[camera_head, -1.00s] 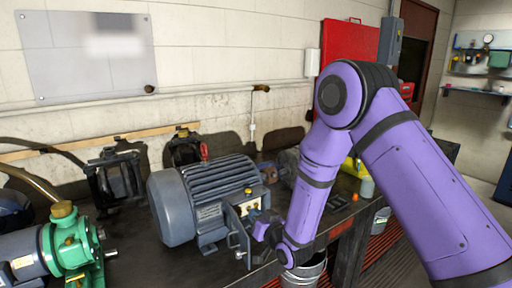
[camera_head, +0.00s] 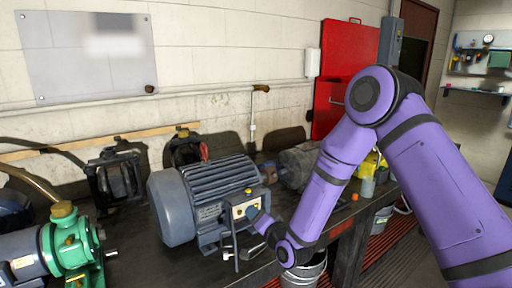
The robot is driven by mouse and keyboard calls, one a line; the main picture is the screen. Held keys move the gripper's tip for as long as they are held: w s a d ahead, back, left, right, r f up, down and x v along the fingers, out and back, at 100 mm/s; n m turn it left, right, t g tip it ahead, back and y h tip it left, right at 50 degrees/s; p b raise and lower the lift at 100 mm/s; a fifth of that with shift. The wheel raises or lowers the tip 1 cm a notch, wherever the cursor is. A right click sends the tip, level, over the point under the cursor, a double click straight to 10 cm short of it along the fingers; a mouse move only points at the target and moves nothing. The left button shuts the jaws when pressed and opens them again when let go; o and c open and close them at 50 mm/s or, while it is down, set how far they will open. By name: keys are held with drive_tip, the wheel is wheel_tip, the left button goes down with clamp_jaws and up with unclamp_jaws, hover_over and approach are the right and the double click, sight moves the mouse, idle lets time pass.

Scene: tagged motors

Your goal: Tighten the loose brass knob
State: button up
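A small yellow-brass knob (camera_head: 248,190) sits on top of the open terminal box (camera_head: 241,208) on the side of the grey finned motor (camera_head: 195,197). The box's front shows a brass-coloured panel with small dark details. My gripper (camera_head: 252,212) is at the box's front right, below the knob. Its fingers are small, dark and hard to separate from the box, so I cannot tell their opening or whether they touch anything. Grey metal parts (camera_head: 237,247) extend below the box; I cannot tell exactly what they are. Whether any knob is loose does not show.
A green pump with a brass cap (camera_head: 63,209) stands at the left. Dark clamp-like devices (camera_head: 115,177) are behind it. Another grey motor (camera_head: 298,165) is at the right. A metal bucket (camera_head: 304,272) is below the bench edge. The bench (camera_head: 150,268) has free room in front.

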idle(0.5)
drive_tip(key=n, duration=1.1)
drive_tip(key=c, duration=0.6)
clamp_jaws()
